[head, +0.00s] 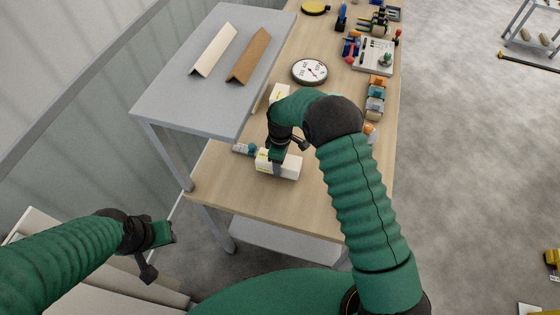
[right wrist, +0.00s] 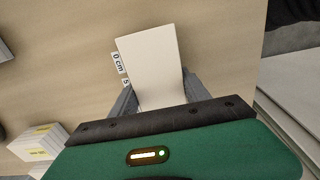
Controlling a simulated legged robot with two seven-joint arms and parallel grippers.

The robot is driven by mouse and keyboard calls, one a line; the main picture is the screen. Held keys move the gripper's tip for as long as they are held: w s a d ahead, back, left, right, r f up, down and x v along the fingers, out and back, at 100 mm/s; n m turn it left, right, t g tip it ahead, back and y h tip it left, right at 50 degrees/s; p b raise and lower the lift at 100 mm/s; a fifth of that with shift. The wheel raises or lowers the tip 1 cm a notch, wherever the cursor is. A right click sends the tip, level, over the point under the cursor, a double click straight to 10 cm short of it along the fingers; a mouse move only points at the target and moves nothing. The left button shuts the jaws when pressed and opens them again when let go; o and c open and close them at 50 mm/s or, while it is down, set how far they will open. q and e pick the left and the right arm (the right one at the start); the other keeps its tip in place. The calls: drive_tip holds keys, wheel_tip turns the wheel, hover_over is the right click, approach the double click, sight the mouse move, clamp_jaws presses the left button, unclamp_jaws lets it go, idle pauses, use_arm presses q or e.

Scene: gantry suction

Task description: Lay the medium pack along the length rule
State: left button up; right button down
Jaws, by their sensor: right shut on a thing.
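A white pack (head: 289,168) with a yellow mark is at the near end of the wooden bench, under my right gripper (head: 277,167). In the right wrist view the white pack (right wrist: 150,62) stands out between the grey fingers of my right gripper (right wrist: 153,98), which is shut on it. The length rule (right wrist: 118,63) shows only as small "0 cm" and "5" labels along the pack's left side. The pack looks close beside it; I cannot tell if they touch. My left gripper (head: 168,232) is off the bench at lower left; its jaw opening is unclear.
Another white pack with yellow print (head: 279,92) stands farther back. It may be the stack at lower left in the right wrist view (right wrist: 38,143). A grey raised shelf (head: 180,95) overhangs the bench's left. A round dial (head: 310,71) and several small items line the back and right.

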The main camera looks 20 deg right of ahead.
drive_tip(key=shift+f+b, duration=0.6)
drive_tip(key=shift+f, duration=0.35)
drive_tip(key=shift+c, duration=2.2)
unclamp_jaws()
wheel_tip(320, 180, up, 17)
drive_tip(key=b, duration=0.1)
drive_tip(key=shift+b, duration=0.3)
drive_tip(key=shift+f, duration=0.1)
drive_tip(key=s+d+f+m+t, duration=0.1)
drive_tip(key=s+m, duration=0.4)
drive_tip(key=s, duration=0.6)
drive_tip(key=s+d+f+m+t, duration=0.1)
drive_tip(key=s+m, duration=0.5)
drive_tip(key=s, duration=0.5)
drive_tip(key=shift+d+t, duration=0.3)
drive_tip(key=shift+d, duration=0.1)
